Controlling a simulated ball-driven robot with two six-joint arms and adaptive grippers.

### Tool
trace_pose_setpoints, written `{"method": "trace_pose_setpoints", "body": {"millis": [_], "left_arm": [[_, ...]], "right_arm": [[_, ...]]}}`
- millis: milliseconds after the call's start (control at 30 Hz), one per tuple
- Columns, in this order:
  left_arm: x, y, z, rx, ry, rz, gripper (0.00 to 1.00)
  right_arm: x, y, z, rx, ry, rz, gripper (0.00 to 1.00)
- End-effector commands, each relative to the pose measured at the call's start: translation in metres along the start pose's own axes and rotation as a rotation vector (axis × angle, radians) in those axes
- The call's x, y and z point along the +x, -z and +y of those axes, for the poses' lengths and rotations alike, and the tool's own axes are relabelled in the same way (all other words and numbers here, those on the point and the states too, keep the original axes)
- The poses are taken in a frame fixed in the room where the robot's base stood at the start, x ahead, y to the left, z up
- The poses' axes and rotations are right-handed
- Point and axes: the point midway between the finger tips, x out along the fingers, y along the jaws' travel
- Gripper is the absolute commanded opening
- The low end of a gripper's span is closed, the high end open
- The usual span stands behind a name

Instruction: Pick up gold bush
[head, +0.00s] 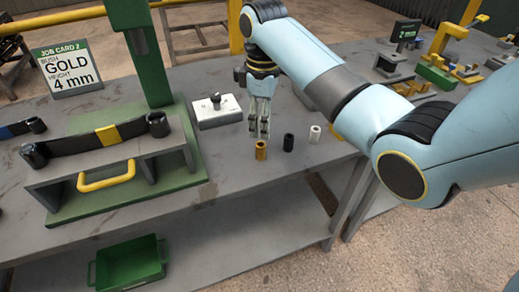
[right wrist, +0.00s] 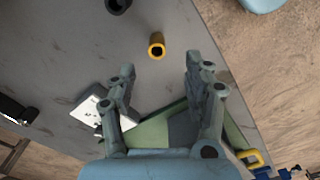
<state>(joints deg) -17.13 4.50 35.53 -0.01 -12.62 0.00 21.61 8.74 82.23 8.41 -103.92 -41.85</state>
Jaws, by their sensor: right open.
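The gold bush (head: 261,150) stands upright on the grey bench, the leftmost of three small bushes. In the right wrist view the gold bush (right wrist: 156,50) shows its dark bore, just beyond and between the two fingertips. My right gripper (head: 259,132) points down close above the gold bush in the head view. It is open and empty, its fingers spread apart in the right wrist view (right wrist: 160,68). My left gripper is not in view.
A black bush (head: 288,143) and a white bush (head: 315,134) stand to the right. A white plate with a dark knob (head: 215,110) lies behind left. A green-based fixture (head: 195,165) stands left. The job card (head: 66,68) reads gold, 4 mm. A green bin (head: 130,262) sits below.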

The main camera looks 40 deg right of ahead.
Motion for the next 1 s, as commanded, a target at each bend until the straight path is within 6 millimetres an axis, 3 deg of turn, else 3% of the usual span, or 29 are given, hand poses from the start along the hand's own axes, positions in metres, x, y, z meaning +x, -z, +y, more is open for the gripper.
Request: {"method": "trace_pose_setpoints", "body": {"millis": [100,367,600,900,1000], "left_arm": [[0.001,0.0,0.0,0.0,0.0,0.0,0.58],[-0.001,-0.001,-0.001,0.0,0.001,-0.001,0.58],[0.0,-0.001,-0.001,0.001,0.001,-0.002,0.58],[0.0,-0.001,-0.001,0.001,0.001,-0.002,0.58],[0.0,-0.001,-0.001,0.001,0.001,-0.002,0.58]], "right_arm": [[0.021,0.0,-0.001,0.001,0.003,-0.002,0.52],[0.044,0.003,0.002,0.002,0.0,0.0,0.52],[0.079,0.007,0.005,0.002,0.0,-0.001,0.52],[0.085,0.007,0.005,0.002,-0.002,0.001,0.52],[0.085,0.007,0.005,0.002,-0.002,0.001,0.38]]}}
